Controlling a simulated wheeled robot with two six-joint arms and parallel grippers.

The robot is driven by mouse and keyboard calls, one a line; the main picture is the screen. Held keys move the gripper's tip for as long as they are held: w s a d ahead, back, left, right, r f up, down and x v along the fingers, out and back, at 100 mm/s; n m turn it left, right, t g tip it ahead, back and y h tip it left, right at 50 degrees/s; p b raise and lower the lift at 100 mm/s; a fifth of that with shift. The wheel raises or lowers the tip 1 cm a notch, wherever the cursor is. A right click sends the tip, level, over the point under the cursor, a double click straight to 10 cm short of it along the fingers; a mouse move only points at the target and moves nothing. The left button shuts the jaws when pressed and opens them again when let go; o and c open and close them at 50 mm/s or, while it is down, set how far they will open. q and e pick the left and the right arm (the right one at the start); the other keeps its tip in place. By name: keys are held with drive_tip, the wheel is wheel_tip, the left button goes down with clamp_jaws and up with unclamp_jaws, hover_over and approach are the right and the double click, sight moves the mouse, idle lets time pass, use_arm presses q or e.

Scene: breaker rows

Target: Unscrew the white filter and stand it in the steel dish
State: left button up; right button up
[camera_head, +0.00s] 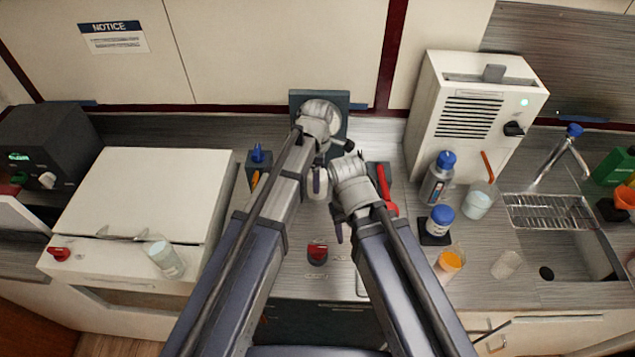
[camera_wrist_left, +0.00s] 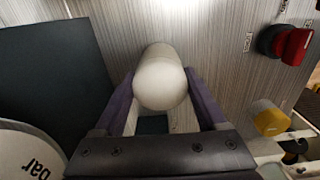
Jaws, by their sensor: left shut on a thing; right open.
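The white filter (camera_head: 318,187) shows in the head view between my two grippers, over the counter below a dark plate. In the left wrist view the filter (camera_wrist_left: 160,70) is a smooth white cylinder between my left gripper's fingers (camera_wrist_left: 163,98), which are shut on it. My left gripper (camera_head: 317,172) partly hides behind its own arm in the head view. My right gripper (camera_head: 338,192) is open, just right of the filter; I cannot tell whether it touches it. I cannot make out the steel dish; my arms cover part of the counter.
A dark wall plate (camera_head: 297,98) is behind my left wrist; a gauge marked "bar" (camera_wrist_left: 28,152) is close by. A red-knobbed device (camera_head: 317,254) stands on the counter. Red-handled tool (camera_head: 385,185), bottle (camera_head: 437,180), blue-lidded jar (camera_head: 440,220) and orange beaker (camera_head: 449,262) are to the right.

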use_arm(q)
drive_tip(key=n, duration=0.6)
drive_tip(key=shift+n, duration=0.4)
drive_tip(key=o, duration=1.2)
drive_tip(key=shift+o, duration=0.2)
drive_tip(key=m, duration=0.9)
drive_tip(key=shift+m, duration=0.4)
drive_tip(key=m, duration=0.8)
drive_tip(key=shift+m, duration=0.3)
